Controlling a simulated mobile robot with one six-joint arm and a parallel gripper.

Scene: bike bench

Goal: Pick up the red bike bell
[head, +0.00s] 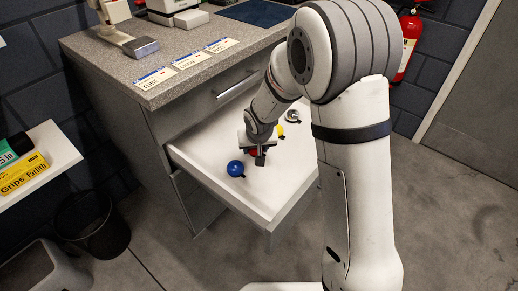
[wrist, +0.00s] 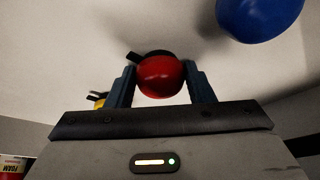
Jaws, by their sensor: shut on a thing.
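The red bike bell (wrist: 160,76) is between the two fingers of my gripper (wrist: 161,84) in the wrist view, with a black part behind it. My gripper is shut on it. In the head view my gripper (head: 258,158) reaches down into the open white drawer (head: 288,190), and only a bit of red shows by its fingers. I cannot tell whether the bell touches the drawer floor.
A blue bell (head: 235,168) lies in the drawer left of my gripper. A yellow bell (head: 280,130) and a silver bell (head: 292,116) lie farther back. The drawer's walls surround my gripper. The grey bench top (head: 110,62) stands above the drawer.

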